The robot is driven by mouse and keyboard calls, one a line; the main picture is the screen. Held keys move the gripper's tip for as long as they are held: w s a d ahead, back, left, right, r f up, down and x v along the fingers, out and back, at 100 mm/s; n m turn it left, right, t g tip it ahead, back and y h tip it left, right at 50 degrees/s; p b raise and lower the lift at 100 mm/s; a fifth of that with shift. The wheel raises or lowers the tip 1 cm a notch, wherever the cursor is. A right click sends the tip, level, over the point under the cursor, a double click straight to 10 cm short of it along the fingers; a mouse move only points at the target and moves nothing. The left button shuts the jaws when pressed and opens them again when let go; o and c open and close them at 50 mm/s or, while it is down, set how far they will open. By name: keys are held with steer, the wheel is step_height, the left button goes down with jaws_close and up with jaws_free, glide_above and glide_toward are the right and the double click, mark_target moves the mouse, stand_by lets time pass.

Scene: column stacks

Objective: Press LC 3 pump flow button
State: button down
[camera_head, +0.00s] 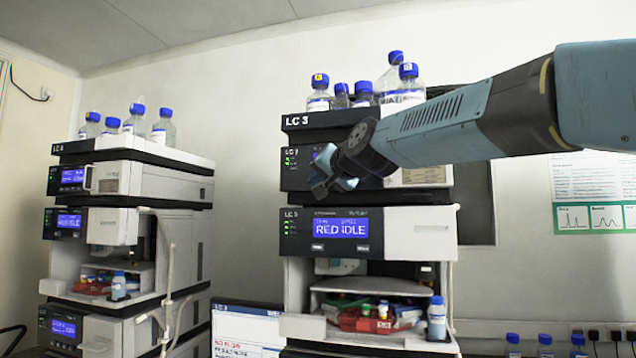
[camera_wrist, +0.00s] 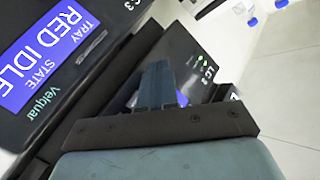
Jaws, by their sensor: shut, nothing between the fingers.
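The LC 3 stack stands in the middle of the head view. Its upper dark-fronted module (camera_head: 298,172) has green lights and a blue screen, mostly hidden behind my gripper (camera_head: 333,186). I cannot make out a flow button on it. My gripper is shut and empty, in front of this module's panel; I cannot tell whether it touches. In the wrist view my gripper (camera_wrist: 157,72) points at the upper module's panel (camera_wrist: 178,48), covering most of its screen. The module below has a blue screen (camera_head: 341,229) reading RED IDLE, with small white buttons under it.
Bottles with blue caps (camera_head: 319,97) stand on top of the LC 3 stack. A second stack, LC 4 (camera_head: 70,179), stands at the left. A monitor (camera_head: 245,331) is between the stacks. A small bottle (camera_head: 437,318) and a red tray (camera_head: 365,324) sit in the lower bay.

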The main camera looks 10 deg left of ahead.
steer(key=shift+w, duration=0.15)
steer(key=shift+w, duration=0.2)
steer(key=shift+w+d+r, duration=0.1)
steer(key=shift+w, duration=0.3)
stand_by(0.8)
steer(key=shift+s, duration=0.8)
steer(key=shift+s+a, duration=0.15)
steer(key=shift+s, duration=1.15)
steer(key=shift+s+a, duration=0.15)
steer(key=shift+s, duration=1.1)
